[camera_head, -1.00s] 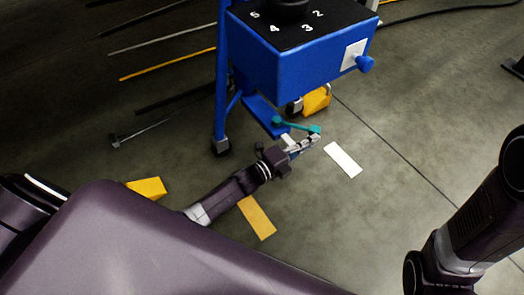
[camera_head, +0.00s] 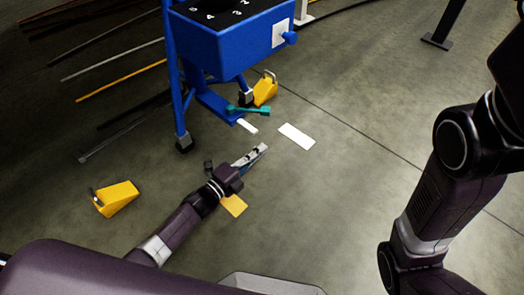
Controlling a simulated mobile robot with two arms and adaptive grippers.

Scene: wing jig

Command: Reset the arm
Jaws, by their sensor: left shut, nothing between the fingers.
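My left arm reaches in from the lower left, and its left gripper (camera_head: 256,155) is shut and empty above the floor. It is apart from the blue wheeled stand (camera_head: 225,47) and from the teal handle (camera_head: 247,111) at the stand's foot. My right arm (camera_head: 440,185) stands bent at the right side. Its gripper is outside the view.
The stand has a numbered black top and a side knob (camera_head: 291,38). Yellow wedges lie at the stand's foot (camera_head: 265,91) and at the left (camera_head: 117,198). Open floor lies right of centre.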

